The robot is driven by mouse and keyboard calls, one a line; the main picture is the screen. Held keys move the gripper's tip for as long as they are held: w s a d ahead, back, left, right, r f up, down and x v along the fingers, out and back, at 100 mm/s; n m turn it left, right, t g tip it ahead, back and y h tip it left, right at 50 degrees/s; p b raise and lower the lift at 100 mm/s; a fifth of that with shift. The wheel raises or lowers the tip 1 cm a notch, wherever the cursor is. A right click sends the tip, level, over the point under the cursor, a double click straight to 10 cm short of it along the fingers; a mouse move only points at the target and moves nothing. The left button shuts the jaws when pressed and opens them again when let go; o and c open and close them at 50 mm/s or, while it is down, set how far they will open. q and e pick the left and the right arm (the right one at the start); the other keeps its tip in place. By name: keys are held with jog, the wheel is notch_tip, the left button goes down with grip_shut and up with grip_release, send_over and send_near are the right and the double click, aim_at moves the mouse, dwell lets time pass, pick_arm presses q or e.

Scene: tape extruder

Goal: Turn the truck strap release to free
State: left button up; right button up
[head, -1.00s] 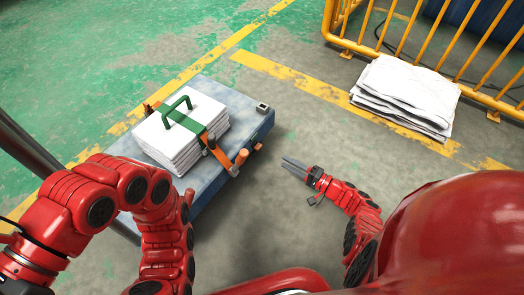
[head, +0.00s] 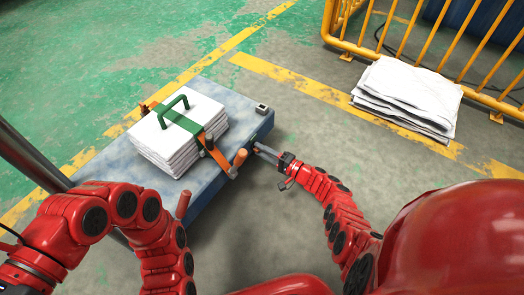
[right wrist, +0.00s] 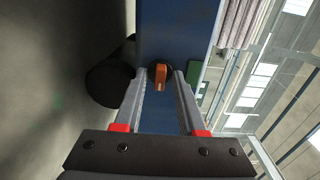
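The blue truck (head: 216,178) carries a white stack (head: 165,150) with a green handle (head: 172,110) on top. An orange strap (head: 217,126) crosses the stack and comes down at its near right side. The release, an orange knob on a dark round base (right wrist: 158,76), sits on the truck's blue side in the right wrist view. My right gripper (head: 263,151) is at that side in the head view. Its fingers (right wrist: 160,85) are open, one on each side of the knob, with small gaps visible. My left arm is at the lower left; its gripper does not show.
A dark wheel (right wrist: 110,75) is beside the fingers. White folded sheets (head: 405,98) lie by the yellow railing (head: 440,45).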

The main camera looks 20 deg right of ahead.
grip_shut()
jog(key=shift+m, duration=0.3)
jog(key=m, duration=1.1)
dwell(0.6)
jog(key=shift+o, duration=1)
grip_release()
